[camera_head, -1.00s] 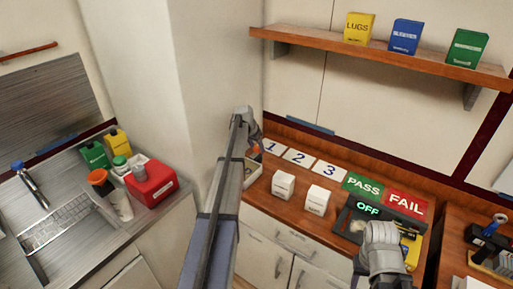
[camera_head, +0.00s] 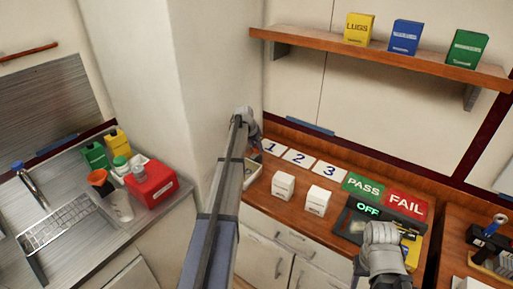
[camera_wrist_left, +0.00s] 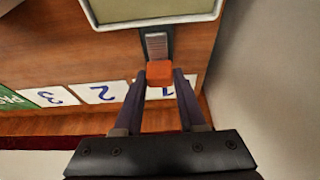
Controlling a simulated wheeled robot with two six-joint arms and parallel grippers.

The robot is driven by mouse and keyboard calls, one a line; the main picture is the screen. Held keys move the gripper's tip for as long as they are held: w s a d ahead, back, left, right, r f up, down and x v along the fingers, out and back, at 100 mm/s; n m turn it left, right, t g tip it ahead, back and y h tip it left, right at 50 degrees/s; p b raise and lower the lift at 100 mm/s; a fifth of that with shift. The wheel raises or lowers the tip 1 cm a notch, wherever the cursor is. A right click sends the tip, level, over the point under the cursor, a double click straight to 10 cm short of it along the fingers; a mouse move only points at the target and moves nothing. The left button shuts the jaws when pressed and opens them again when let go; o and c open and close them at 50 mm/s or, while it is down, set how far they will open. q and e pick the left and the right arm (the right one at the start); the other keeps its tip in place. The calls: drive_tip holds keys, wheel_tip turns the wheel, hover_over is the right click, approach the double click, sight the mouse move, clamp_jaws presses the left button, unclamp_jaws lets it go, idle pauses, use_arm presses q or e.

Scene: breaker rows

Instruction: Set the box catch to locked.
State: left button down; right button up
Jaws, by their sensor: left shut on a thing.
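The box (camera_wrist_left: 150,22) shows at the top of the left wrist view as a pale panel with a light rim. A grey ridged strip (camera_wrist_left: 156,45) runs from its edge to an orange block, the catch (camera_wrist_left: 160,75). My left gripper (camera_wrist_left: 162,82) is shut on this orange catch, one finger on each side. In the head view the box (camera_head: 252,172) is partly hidden by my left arm, and my left gripper (camera_head: 255,143) is above the counter beside it. My right gripper (camera_head: 384,256) is over the counter's right part; its fingers are not clear.
Number cards (camera_head: 299,157) lie along the back of the wooden counter (camera_head: 262,200). Two white boxes (camera_head: 301,192) stand in front of them. PASS (camera_head: 363,187) and FAIL (camera_head: 405,204) signs and a dark unit reading OFF (camera_head: 368,209) are to the right. A wall stands close left.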

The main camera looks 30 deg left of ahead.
sight(254, 155)
idle(0.5)
use_arm(q)
drive_tip(key=s, duration=0.3)
drive_tip(key=shift+s+a, duration=0.1)
drive_tip(key=shift+s, duration=0.1)
drive_tip(key=shift+w, duration=0.1)
drive_tip(key=shift+c, duration=2.4)
unclamp_jaws()
drive_tip(key=shift+r, duration=0.15)
